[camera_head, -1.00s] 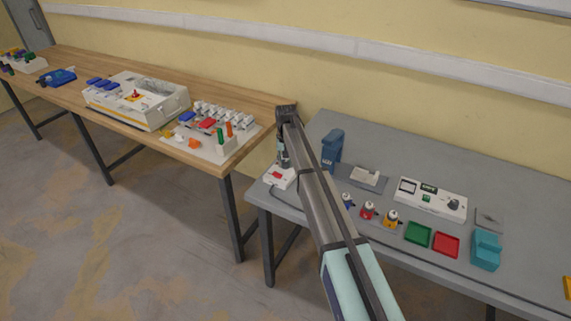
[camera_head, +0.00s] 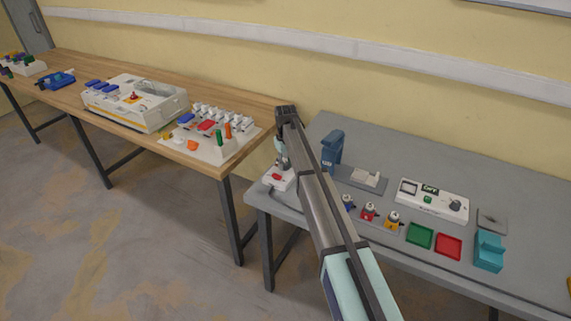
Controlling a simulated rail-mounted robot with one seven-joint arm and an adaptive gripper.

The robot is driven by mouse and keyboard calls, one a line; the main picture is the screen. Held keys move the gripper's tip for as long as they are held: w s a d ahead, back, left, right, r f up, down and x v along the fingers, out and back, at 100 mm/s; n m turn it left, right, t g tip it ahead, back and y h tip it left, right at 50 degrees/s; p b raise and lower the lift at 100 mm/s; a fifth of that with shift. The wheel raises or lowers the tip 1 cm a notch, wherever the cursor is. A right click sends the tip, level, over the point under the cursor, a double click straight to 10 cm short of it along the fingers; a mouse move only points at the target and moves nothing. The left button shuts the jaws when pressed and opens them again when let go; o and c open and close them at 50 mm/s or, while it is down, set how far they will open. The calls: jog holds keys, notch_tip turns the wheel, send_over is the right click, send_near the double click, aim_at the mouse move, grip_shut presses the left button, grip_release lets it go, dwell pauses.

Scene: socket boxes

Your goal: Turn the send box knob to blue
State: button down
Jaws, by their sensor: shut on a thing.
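A small white box (camera_head: 276,184) with a red part on top sits at the left end of the grey table; I take it to be the send box. My gripper (camera_head: 282,164) points down at the back of this box, low over it. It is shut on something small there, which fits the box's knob. The knob and its colour setting are hidden by the fingers and my arm, which crosses the view in front of the table.
The grey table (camera_head: 520,217) also holds a blue stand (camera_head: 332,150), small coloured knobs, a white panel box (camera_head: 433,200), green (camera_head: 420,236) and red (camera_head: 448,246) trays, and a teal holder (camera_head: 489,252). A wooden table (camera_head: 240,99) with socket boxes stands left.

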aim_at(286, 164)
jog(key=shift+f, duration=0.1)
jog(key=c, duration=0.8)
grip_release()
notch_tip(286, 164, up, 12)
jog(key=shift+r, duration=0.1)
